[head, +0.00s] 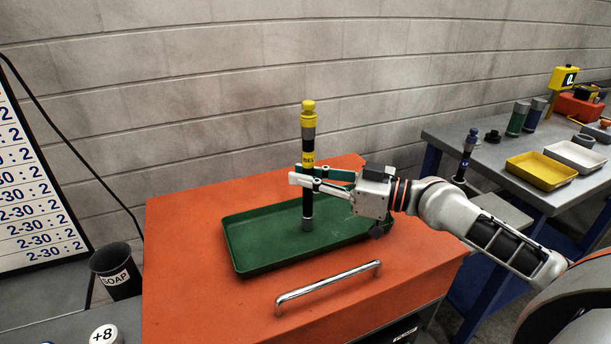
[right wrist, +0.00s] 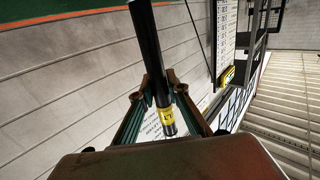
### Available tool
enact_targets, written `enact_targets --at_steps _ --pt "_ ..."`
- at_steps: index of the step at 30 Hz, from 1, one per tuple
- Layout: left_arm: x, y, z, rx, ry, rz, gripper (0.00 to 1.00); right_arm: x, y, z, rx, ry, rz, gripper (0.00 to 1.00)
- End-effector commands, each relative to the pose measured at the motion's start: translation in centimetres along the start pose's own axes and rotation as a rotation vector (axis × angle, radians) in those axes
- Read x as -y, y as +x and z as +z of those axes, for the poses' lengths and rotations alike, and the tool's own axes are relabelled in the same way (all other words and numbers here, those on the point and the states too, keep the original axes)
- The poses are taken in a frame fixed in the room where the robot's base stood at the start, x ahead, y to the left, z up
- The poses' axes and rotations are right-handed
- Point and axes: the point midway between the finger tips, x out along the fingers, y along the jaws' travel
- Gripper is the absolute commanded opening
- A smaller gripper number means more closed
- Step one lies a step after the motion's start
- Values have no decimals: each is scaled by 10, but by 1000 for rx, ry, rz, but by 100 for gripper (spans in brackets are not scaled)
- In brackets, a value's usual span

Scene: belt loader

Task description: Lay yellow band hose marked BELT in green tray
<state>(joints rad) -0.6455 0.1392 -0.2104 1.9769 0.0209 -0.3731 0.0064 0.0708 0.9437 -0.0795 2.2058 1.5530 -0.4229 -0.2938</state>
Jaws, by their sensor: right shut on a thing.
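The yellow band hose (head: 308,135) is a dark rod with a yellow cap and a yellow label whose letters are partly covered. My right gripper (head: 306,179) is shut on the hose and holds it upright over the green tray (head: 262,253). The hose's grey lower end shows in front of the tray floor; I cannot tell whether it touches. In the right wrist view the hose (right wrist: 149,50) stands between my right gripper's fingers (right wrist: 160,92), its yellow label near them. The tray looks empty. My left gripper is not in view.
The tray lies on an orange cabinet top (head: 185,235) with a metal handle (head: 327,287) in front. A black SOAP cup (head: 117,274) stands at left. At right, a grey table (head: 490,165) bears a yellow tray (head: 541,171), a white tray (head: 575,156) and several bottles.

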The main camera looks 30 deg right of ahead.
Motion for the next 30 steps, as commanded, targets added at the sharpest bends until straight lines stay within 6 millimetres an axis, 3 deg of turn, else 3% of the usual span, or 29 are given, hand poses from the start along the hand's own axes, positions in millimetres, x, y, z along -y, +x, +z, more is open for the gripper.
enact_targets --at_steps 1,3,16,24,30 --pt "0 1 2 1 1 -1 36 0 0 2 1 1 0 20" --pt "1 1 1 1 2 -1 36 0 0 1 1 0 0 32" --pt "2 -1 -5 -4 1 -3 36 0 0 -5 -1 1 0 32" --pt "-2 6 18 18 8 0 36 0 -28 5 10 3 -1 32" --pt "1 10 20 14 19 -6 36 -1 -48 4 5 7 2 32"
